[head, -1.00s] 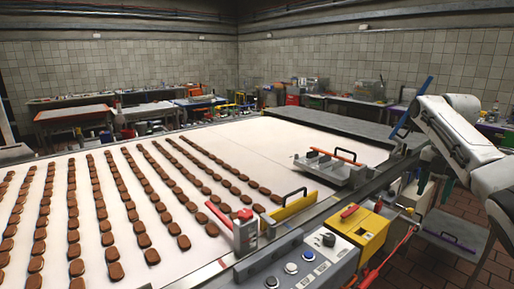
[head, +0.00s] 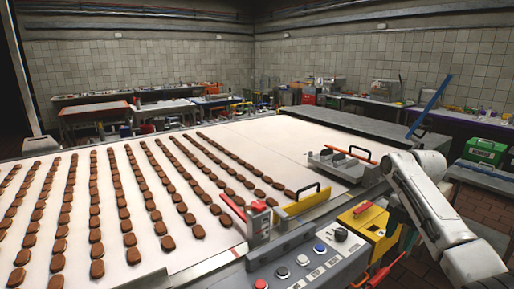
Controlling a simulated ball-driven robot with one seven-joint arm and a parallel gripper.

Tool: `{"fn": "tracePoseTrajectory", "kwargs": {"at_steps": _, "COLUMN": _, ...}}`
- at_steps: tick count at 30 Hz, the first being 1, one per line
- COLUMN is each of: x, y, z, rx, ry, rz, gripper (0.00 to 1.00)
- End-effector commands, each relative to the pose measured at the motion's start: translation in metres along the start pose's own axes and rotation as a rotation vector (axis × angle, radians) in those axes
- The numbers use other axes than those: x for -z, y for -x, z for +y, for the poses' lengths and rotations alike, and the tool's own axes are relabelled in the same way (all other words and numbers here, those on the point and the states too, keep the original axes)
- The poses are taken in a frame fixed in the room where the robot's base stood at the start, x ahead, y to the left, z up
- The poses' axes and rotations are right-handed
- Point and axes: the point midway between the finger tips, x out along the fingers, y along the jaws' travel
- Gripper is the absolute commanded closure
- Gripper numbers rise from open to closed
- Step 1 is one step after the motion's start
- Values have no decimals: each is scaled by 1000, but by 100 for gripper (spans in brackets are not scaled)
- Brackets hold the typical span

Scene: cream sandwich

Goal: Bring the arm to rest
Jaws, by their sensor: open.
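My white arm (head: 433,208) reaches in from the lower right edge and is bent at the right side of the belt machine. Its upper bend is just right of the metal fixture with the red-orange handle. My gripper and its fingertips cannot be made out; the end of the arm is hidden behind its own links or out of the picture. I see nothing held.
A white conveyor belt (head: 262,152) carries rows of brown biscuits (head: 130,239). Along its near edge are a yellow guide (head: 300,203), a button panel (head: 300,262) and a yellow box (head: 369,226). A blue lever (head: 430,101) and a green crate (head: 485,151) are beyond the arm.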

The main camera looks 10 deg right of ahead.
Motion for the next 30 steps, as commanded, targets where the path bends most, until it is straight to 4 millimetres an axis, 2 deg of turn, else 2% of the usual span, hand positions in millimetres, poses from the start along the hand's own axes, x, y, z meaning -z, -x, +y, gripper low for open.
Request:
{"fn": "tracePoseTrajectory", "kwargs": {"at_steps": 1, "x": 19, "y": -29, "z": 4, "rx": -2, "ry": -27, "rz": 15, "gripper": 51}}
{"fn": "tracePoseTrajectory", "kwargs": {"at_steps": 6, "x": 78, "y": -105, "z": 6, "rx": -24, "ry": -188, "rz": 51, "gripper": 51}}
{"fn": "tracePoseTrajectory", "kwargs": {"at_steps": 10, "x": 119, "y": -154, "z": -5, "rx": -37, "ry": -329, "rz": 78, "gripper": 51}}
{"fn": "tracePoseTrajectory", "kwargs": {"at_steps": 14, "x": 159, "y": -198, "z": -25, "rx": -46, "ry": -486, "rz": 106, "gripper": 51}}
{"fn": "tracePoseTrajectory", "kwargs": {"at_steps": 17, "x": 187, "y": -229, "z": -48, "rx": -48, "ry": -622, "rz": 124, "gripper": 51}}
{"fn": "tracePoseTrajectory", "kwargs": {"at_steps": 21, "x": 221, "y": -264, "z": -89, "rx": -48, "ry": -826, "rz": 140, "gripper": 51}}
{"fn": "tracePoseTrajectory", "kwargs": {"at_steps": 26, "x": 251, "y": -294, "z": -147, "rx": -44, "ry": -1073, "rz": 141, "gripper": 51}}
{"fn": "tracePoseTrajectory", "kwargs": {"at_steps": 30, "x": 270, "y": -309, "z": -205, "rx": -45, "ry": -1297, "rz": 123, "gripper": 51}}
